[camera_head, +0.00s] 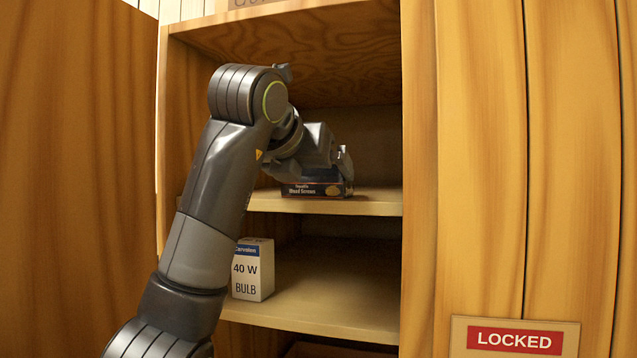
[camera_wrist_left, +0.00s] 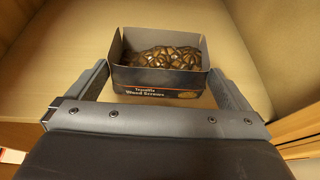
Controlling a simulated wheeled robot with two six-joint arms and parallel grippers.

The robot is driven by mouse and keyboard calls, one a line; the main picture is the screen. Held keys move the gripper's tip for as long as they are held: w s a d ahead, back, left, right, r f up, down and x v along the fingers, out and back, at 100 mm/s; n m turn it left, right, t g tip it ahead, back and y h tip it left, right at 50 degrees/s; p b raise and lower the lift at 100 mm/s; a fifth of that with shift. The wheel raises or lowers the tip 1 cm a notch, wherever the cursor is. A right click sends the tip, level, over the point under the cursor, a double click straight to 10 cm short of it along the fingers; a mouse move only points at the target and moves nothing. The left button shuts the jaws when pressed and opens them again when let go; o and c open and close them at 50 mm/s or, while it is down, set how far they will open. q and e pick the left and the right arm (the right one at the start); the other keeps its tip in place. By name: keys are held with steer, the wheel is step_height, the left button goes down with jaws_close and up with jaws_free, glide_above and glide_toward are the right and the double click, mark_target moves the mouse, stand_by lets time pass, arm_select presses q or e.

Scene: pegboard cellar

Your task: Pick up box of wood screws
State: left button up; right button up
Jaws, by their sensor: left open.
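The box of wood screws (camera_head: 312,190) is a dark open-topped carton with "Wood Screws" on its front. It sits on the upper shelf (camera_head: 375,203) of the wooden cabinet. In the left wrist view the box (camera_wrist_left: 158,80) is upright and full of bronze-coloured screws. My left gripper (camera_head: 340,168) reaches into the cabinet at the box and partly covers it. In the left wrist view its open fingers (camera_wrist_left: 160,90) stand to the left and right of the box, with a visible gap on the left side. My right gripper is not in view.
A white "40 W BULB" box (camera_head: 253,270) stands on the shelf below. An open door (camera_head: 75,190) is at the left. The closed panel at the right carries a red "LOCKED" sign (camera_head: 515,340). The upper shelf looks free to the right of the screw box.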

arm_select(q)
steer(key=shift+s, duration=0.1)
steer(key=shift+c, duration=0.6)
steer(key=c, duration=1)
steer(key=shift+r, duration=0.1)
